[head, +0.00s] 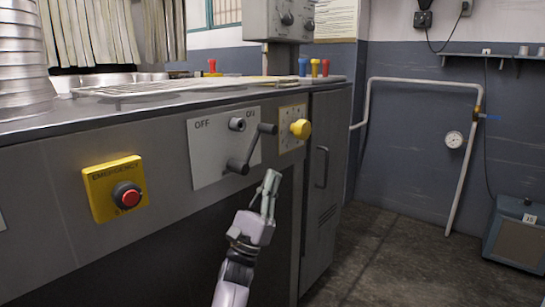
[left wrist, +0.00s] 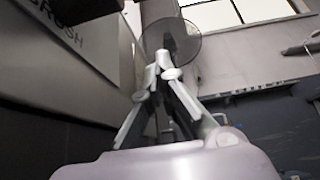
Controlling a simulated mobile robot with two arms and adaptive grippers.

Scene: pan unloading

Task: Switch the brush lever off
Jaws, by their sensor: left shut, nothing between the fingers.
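The brush lever (head: 252,148) is a dark grey crank on a light panel plate (head: 208,171) marked OFF at left and ON at right. Its arm slants up and right from its pivot, with the free end towards the ON side. The word BRUSH shows on the plate in the left wrist view (left wrist: 50,28). My left gripper (head: 270,176) is shut and empty, pointing up, just below and right of the lever and apart from it in the head view. It also shows in the left wrist view (left wrist: 165,65). My right gripper is not in view.
A yellow emergency stop box (head: 101,196) with a red button sits left of the lever. A yellow knob (head: 301,129) is close on the right, then a cabinet door handle (head: 322,167). The floor (head: 385,260) to the right is open.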

